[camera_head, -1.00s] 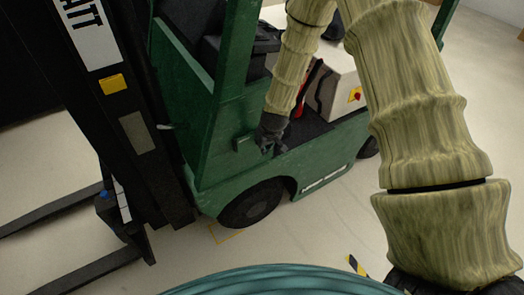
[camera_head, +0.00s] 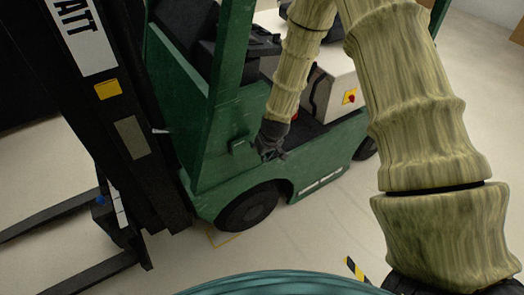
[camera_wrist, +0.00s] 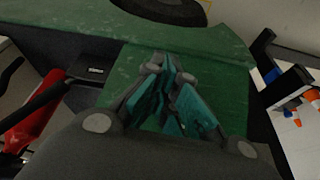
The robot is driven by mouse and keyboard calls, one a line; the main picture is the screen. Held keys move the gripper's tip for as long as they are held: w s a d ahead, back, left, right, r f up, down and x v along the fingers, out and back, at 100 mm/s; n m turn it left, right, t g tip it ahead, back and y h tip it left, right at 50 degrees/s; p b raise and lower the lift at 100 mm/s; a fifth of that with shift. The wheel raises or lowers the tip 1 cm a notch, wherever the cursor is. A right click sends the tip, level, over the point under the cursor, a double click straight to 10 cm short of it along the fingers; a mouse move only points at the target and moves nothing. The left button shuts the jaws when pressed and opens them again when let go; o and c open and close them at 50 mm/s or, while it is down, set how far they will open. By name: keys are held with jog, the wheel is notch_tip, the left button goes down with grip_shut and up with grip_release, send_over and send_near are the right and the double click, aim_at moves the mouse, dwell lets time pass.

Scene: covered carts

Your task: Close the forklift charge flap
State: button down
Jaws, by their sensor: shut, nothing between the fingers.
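The green forklift (camera_head: 205,165) fills the middle of the head view, with its mast at the left. My gripper (camera_head: 268,152) is at the forklift's green side, above and right of the front wheel. A small green raised piece (camera_head: 239,146) sits on the body just left of my gripper; I cannot tell whether it is the charge flap. In the wrist view my gripper (camera_wrist: 168,68) is shut and empty, its fingers over a green panel (camera_wrist: 215,85). I cannot tell whether the fingertips touch the panel, nor how far the flap stands open.
The black mast (camera_head: 115,120) and forks (camera_head: 50,213) stand at the left. A pale box with a red button (camera_head: 350,97) is behind my arm. A red part (camera_wrist: 32,120) and a black bar lie left in the wrist view.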

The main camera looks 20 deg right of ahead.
jog(key=b+v, duration=0.3)
jog(key=v, duration=0.7)
jog(key=shift+s+d, duration=0.25)
jog(key=shift+s, duration=0.15)
